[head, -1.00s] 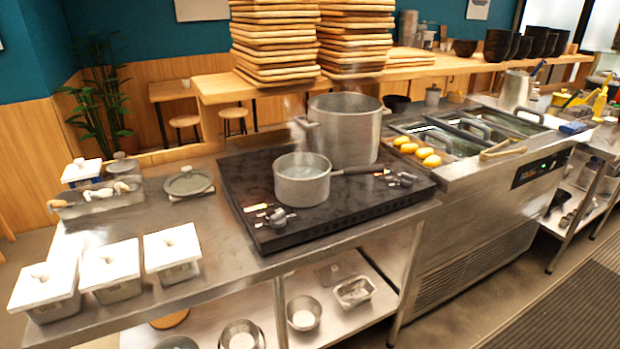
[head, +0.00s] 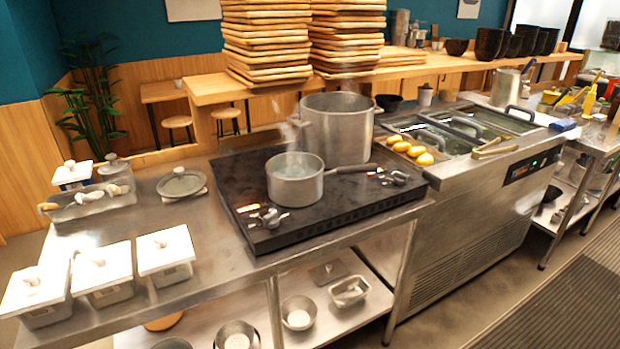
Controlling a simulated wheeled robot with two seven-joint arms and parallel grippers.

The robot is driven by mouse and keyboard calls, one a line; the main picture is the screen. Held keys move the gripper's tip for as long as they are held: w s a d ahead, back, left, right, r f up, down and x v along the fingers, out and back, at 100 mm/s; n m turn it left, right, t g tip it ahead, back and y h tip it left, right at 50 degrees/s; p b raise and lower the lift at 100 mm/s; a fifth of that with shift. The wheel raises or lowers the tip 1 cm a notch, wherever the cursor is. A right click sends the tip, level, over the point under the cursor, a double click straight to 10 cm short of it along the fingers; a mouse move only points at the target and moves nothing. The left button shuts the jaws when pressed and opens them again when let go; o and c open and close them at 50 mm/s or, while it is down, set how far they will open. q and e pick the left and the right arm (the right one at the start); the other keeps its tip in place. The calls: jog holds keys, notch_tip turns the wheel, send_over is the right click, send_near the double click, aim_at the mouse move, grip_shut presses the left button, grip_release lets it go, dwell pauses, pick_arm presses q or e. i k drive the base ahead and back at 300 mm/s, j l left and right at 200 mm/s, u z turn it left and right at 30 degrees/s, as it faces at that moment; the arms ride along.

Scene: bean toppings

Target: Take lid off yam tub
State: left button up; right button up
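Three metal tubs with white lids stand in a row at the front left of the steel counter: a left tub (head: 40,316), a middle tub (head: 110,296) and a right tub (head: 172,275). Each white lid, the left one (head: 35,289), the middle one (head: 100,266) and the right one (head: 166,248), has a small knob and sits on its tub. The contents are hidden, so I cannot tell which tub holds yam. Another white-lidded container (head: 73,175) stands farther back. Neither of my grippers is in view.
A tray of utensils (head: 92,206) and a round lid (head: 182,183) lie behind the tubs. A saucepan (head: 295,185) and a steaming tall pot (head: 338,130) stand on the black stove (head: 350,205). Bare counter (head: 215,255) lies between tubs and stove.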

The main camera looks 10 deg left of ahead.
aim_at(96, 269)
jog(key=u, duration=1.4)
